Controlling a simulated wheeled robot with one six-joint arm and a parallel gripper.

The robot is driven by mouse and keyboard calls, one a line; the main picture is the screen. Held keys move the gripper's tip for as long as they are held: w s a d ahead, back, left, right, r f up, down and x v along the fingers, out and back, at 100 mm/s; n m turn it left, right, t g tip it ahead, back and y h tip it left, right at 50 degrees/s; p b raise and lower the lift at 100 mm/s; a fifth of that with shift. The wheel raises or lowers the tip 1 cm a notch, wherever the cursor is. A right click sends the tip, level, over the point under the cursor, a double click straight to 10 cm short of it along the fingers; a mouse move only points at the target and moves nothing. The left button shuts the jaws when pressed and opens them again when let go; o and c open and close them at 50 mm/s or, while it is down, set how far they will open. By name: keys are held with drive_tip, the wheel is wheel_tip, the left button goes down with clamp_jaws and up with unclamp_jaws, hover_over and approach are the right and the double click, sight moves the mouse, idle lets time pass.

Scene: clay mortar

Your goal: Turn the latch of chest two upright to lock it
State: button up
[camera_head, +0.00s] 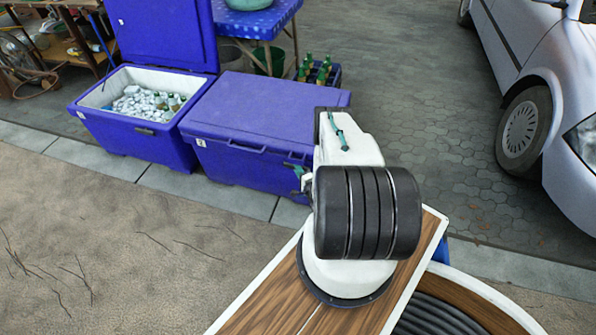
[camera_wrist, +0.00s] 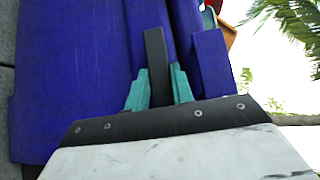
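Chest two is the closed blue chest (camera_head: 240,125) in the head view, with a small white label on its front left. Its blue wall (camera_wrist: 75,70) fills the left of the wrist view. My gripper (camera_head: 299,172) is at the right part of the chest's front, partly hidden by my own arm. In the wrist view its teal fingers (camera_wrist: 160,86) stand close on both sides of a dark bar-shaped latch (camera_wrist: 155,55) and appear to pinch it. The latch reaches past the fingertips. Its pivot is hidden, and its angle on the chest is hard to tell.
An open blue chest (camera_head: 135,140) with ice and bottles stands to the left. A blue table (camera_head: 262,22) and a crate of green bottles (camera_head: 318,72) are behind. A silver car (camera_head: 545,70) stands at right. Bare ground (camera_head: 110,235) lies in front.

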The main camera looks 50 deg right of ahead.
idle(0.3)
drive_tip(key=shift+w+a+r+n+g+h, duration=0.1)
drive_tip(key=shift+w+r+n+g+h, duration=0.1)
drive_tip(key=shift+n+g, duration=1.65)
drive_tip(key=shift+w+a+r+n+g+h, duration=0.15)
drive_tip(key=shift+n+g, duration=1)
drive_tip(key=shift+g, duration=1.35)
drive_tip(key=shift+w+r+n+g+h, duration=0.25)
drive_tip(key=shift+n+g, duration=1.25)
drive_tip(key=shift+g, duration=0.65)
drive_tip(key=o, duration=1)
drive_tip(key=shift+s, duration=0.1)
